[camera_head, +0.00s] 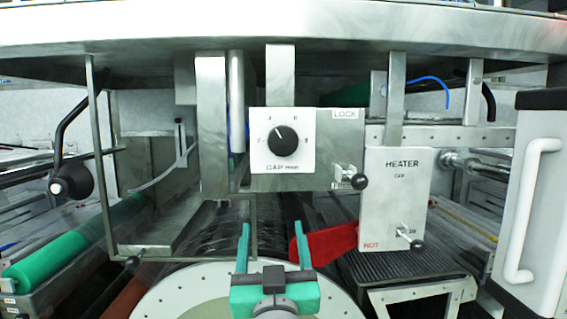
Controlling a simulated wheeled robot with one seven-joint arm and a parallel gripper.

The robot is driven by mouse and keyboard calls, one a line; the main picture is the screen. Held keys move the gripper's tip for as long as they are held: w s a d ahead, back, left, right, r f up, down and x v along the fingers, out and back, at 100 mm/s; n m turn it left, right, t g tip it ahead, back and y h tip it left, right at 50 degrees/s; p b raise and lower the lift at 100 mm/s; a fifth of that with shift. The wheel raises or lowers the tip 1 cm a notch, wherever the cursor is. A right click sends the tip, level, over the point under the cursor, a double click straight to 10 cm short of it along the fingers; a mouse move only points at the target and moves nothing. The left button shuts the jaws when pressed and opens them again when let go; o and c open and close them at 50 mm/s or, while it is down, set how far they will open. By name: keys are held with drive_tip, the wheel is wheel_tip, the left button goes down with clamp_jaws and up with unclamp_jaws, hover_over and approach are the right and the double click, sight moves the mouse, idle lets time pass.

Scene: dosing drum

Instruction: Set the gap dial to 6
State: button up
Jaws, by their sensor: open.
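The gap dial (283,140) is a round black knob on a white plate marked "GAP", with the numbers 2, 4, 6 and 8 around it. Its white pointer line is tilted up and to the left, at about the 4. My gripper (272,240) has two green fingers pointing up and stands below the dial in the picture. Its fingers are apart with nothing between them, and it does not touch the dial.
Right of the dial are a LOCK plate (345,114) and a small black-knobbed lever (359,182). A HEATER box (394,198) hangs further right, with a red piece (330,242) near my right finger. A metal frame post (212,130) stands left of the dial.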

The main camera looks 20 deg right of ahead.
approach(283, 146)
drive_tip(key=shift+m+t+h, duration=0.3)
drive_tip(key=shift+t, duration=0.1)
drive_tip(key=x, duration=0.8)
drive_tip(key=shift+w+f, duration=0.3)
drive_tip(key=shift+c, duration=0.2)
drive_tip(key=c, duration=1)
